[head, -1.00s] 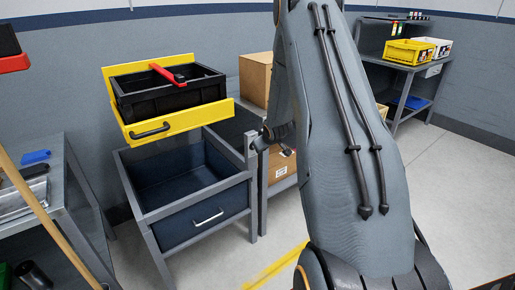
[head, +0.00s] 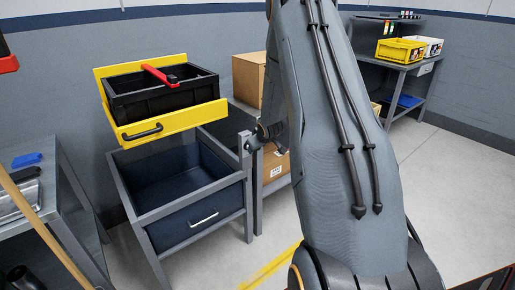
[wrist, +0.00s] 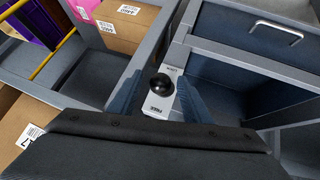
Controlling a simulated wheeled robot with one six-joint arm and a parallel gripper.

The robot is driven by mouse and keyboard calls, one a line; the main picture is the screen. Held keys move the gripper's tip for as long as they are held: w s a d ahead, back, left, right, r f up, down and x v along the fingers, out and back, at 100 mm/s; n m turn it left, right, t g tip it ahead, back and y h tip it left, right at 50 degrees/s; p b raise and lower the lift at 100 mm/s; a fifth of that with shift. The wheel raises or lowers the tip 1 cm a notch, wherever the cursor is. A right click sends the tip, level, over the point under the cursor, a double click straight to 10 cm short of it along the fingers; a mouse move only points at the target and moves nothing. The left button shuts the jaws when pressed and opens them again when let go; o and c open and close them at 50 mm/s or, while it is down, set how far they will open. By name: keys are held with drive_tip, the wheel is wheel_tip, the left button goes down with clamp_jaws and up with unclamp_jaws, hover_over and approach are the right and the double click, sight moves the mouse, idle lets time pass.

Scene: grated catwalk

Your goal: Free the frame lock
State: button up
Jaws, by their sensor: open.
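The frame lock (wrist: 174,103) is a pale plate with a round black knob (wrist: 162,84), on top of a grey post of the drawer frame (wrist: 178,54). "FREE" is printed at the plate's near end, and another label, hard to read, at the far end. The knob sits between the labels. My gripper (wrist: 158,82) is open, its dark blue fingers on either side of the plate and knob; I cannot tell whether they touch it. In the head view the frame (head: 246,190) stands left of my arm, which hides most of the gripper; the lock is not clear there.
The frame holds a blue drawer (head: 185,222). Above it is a yellow tray (head: 172,124) with a black crate (head: 160,98) and a red-handled item (head: 160,74). Cardboard boxes (head: 249,78) stand behind. Benches stand left and far right, with open floor at the right.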

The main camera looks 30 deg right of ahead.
drive_tip(key=v, duration=0.6)
drive_tip(key=shift+s+r, duration=0.25)
drive_tip(key=shift+s, duration=0.05)
drive_tip(key=shift+a, duration=0.1)
drive_tip(key=s+a+r+g+y, duration=0.1)
drive_tip(key=s+a+r+g, duration=0.2)
drive_tip(key=s+a, duration=1.1)
drive_tip(key=s+a+r+m+g+y, duration=0.1)
drive_tip(key=s+a+r+g, duration=0.2)
drive_tip(key=s+a, duration=1.2)
drive_tip(key=s+g, duration=0.1)
drive_tip(key=s, duration=0.1)
drive_tip(key=shift+s+r+g, duration=0.35)
drive_tip(key=shift+r+g, duration=0.05)
